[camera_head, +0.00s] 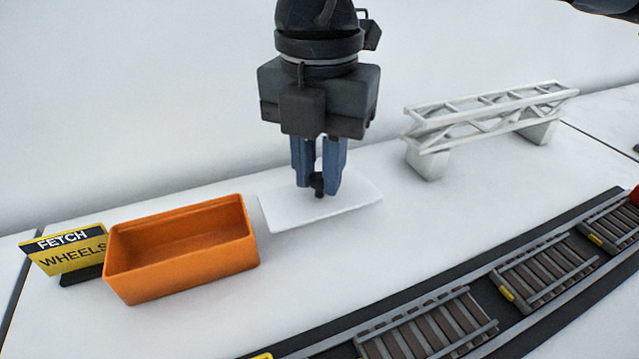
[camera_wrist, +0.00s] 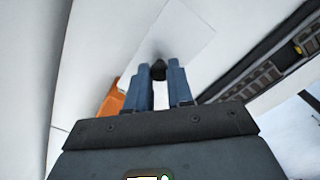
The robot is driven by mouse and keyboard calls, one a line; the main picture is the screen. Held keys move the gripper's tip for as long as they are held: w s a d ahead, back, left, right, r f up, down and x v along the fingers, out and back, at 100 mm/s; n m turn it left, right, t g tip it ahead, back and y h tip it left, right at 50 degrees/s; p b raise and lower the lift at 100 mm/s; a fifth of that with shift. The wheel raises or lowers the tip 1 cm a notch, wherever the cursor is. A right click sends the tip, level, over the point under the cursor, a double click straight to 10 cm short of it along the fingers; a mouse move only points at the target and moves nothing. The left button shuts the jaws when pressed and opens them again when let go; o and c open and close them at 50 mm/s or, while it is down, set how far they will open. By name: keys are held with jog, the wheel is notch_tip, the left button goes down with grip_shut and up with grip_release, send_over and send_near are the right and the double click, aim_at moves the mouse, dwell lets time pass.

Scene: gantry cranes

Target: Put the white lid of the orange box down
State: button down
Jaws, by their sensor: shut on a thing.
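The white lid (camera_head: 350,203) is a flat plate with a small dark knob (camera_head: 318,184). It lies level at, or just above, the white table, to the right of the orange box; I cannot tell whether it touches the table. My gripper (camera_head: 319,187) points down with its blue fingers shut on the knob. In the wrist view the lid (camera_wrist: 187,35) spreads out beyond the fingers, and the knob (camera_wrist: 158,71) sits between them. The orange box (camera_head: 180,262) stands open at the left, and its visible inside looks empty. Its edge also shows in the wrist view (camera_wrist: 112,102).
A yellow and black sign (camera_head: 66,252) reading "FETCH WHEELS" stands left of the box. A white truss bridge (camera_head: 490,115) stands at the back right. A dark track with railed sections (camera_head: 430,330) crosses the front right. Bare table lies between lid and track.

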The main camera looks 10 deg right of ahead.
aim_at(319, 177)
notch_tip(319, 177, down, 3)
jog(key=shift+f+p, duration=0.1)
jog(key=shift+p, duration=0.4)
jog(key=shift+f, duration=0.35)
jog(key=shift+f+b, duration=0.2)
jog(key=shift+b, duration=0.15)
jog(key=c, duration=1)
grip_release()
jog(key=shift+r, duration=0.1)
jog(key=shift+r, duration=0.1)
notch_tip(319, 177, up, 12)
jog(key=shift+r+b, duration=0.1)
jog(key=shift+b, duration=0.45)
jog(key=shift+s, duration=0.1)
